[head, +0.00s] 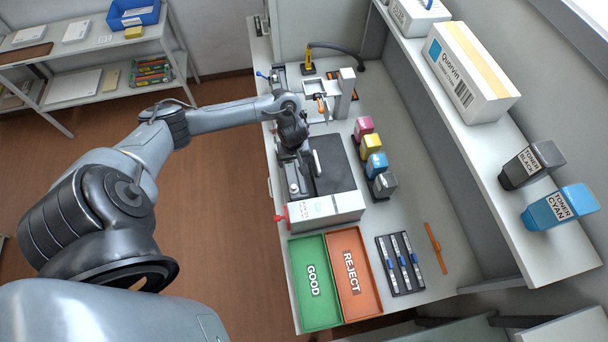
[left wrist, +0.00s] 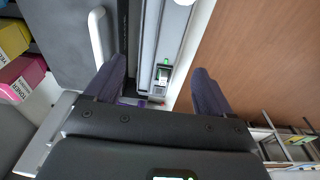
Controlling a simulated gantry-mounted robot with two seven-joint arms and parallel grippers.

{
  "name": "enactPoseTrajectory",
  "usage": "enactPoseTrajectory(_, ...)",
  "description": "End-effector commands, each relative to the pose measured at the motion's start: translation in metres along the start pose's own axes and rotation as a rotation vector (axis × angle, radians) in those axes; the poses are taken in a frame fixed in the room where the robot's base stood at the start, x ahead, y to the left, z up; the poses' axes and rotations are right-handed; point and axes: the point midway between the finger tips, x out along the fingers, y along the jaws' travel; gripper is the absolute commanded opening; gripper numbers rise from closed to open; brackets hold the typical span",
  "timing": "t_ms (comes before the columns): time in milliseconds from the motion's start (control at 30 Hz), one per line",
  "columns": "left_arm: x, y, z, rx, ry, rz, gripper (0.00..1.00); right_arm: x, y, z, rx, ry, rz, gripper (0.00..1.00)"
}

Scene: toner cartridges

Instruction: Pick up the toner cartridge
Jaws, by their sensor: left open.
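A row of small toner cartridges stands on the bench right of the machine in the head view: magenta (head: 363,128), yellow (head: 371,144), cyan (head: 377,164) and black (head: 384,184). Larger cartridges labelled TONER BLACK (head: 532,164) and TONER CYAN (head: 560,207) are on the right shelf. My left gripper (head: 293,142) is over the machine, left of the small row. In the left wrist view the left gripper (left wrist: 158,88) is open, with no cartridge between its fingers. The magenta (left wrist: 23,78) and yellow (left wrist: 12,38) cartridges show at that view's left edge. My right gripper is out of view.
The grey-white machine (head: 325,209) fills the bench's left side. In front lie a green GOOD tray (head: 312,244), an orange REJECT tray (head: 345,240) and a dark rack (head: 381,243). A white box (head: 466,75) stands on the shelf. Bench space right of the small cartridges is clear.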

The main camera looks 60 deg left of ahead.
Motion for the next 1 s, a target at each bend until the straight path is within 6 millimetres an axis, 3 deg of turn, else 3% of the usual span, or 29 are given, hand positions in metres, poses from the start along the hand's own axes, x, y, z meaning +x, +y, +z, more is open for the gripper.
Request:
enactPoseTrajectory(300, 0.042, -0.002, -0.001, -0.018, -0.003, -0.006, 0.83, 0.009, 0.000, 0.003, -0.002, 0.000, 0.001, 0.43)
enactPoseTrajectory(567, 0.056, -0.001, -0.002, -0.015, -0.001, -0.005, 0.83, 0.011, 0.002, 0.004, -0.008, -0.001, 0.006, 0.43)
enactPoseTrajectory(1000, 0.102, 0.000, -0.004, -0.015, 0.000, -0.005, 0.83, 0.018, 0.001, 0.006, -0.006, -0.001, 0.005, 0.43)
